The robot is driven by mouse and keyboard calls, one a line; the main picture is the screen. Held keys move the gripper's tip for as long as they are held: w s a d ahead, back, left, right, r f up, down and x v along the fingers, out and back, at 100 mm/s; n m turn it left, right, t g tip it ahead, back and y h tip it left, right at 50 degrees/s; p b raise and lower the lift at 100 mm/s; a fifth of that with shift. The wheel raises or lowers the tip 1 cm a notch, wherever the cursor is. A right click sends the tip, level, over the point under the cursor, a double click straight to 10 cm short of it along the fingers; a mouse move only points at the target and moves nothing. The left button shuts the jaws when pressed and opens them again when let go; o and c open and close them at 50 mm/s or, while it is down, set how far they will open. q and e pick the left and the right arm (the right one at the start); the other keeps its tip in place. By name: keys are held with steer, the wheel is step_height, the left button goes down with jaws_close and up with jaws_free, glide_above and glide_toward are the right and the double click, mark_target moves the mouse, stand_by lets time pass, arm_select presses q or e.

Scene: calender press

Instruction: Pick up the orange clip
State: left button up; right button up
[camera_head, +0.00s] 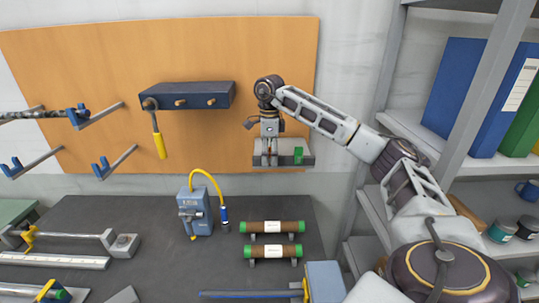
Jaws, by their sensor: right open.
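I cannot clearly make out an orange clip. A small yellow-orange piece (306,291) shows at the bottom edge beside a blue box, but I cannot tell whether it is a clip. My right gripper (268,160) is open and points down in front of the orange back board, at a small grey ledge (300,148) with a green patch. It hides part of the ledge, and I cannot tell whether it touches it. My left gripper is not in view.
A dark holder (190,96) with a yellow-handled hammer (159,144) hangs on the orange board (225,50). A blue device (194,211) with a yellow cable and two brown rolls (272,227) with green ends stand on the dark bench (130,215). Shelves (480,170) stand at right.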

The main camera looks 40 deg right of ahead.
stand_by(0.3)
steer(key=c, duration=0.9)
steer(key=shift+o, duration=0.2)
steer(key=shift+r, duration=0.2)
steer(key=shift+r, duration=4.75)
